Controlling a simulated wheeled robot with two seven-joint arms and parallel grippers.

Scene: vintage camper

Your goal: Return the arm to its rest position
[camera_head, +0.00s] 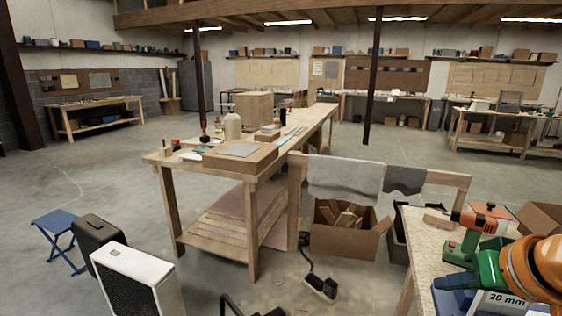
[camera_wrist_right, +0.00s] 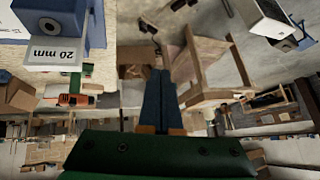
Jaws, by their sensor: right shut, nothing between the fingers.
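My right gripper (camera_head: 437,284) is at the lower right of the head view, with a green body, blue fingers and my orange arm behind it. Its fingers point left, over the edge of the pale worktop (camera_head: 428,245). In the right wrist view the two blue fingers (camera_wrist_right: 160,73) lie side by side, shut with nothing between them. A block with a "20 mm" label (camera_head: 505,302) is close beside the gripper, partly hidden by it; the blue block (camera_wrist_right: 62,18) shows in the wrist view. My left gripper is not in view.
An orange and green drill (camera_head: 484,220) stands on the worktop. A wooden workbench (camera_head: 255,175) with tools is in the middle. A rail with grey cloths (camera_head: 345,174) and a cardboard box (camera_head: 345,240) are left of the worktop. A white case (camera_head: 125,280) is at lower left.

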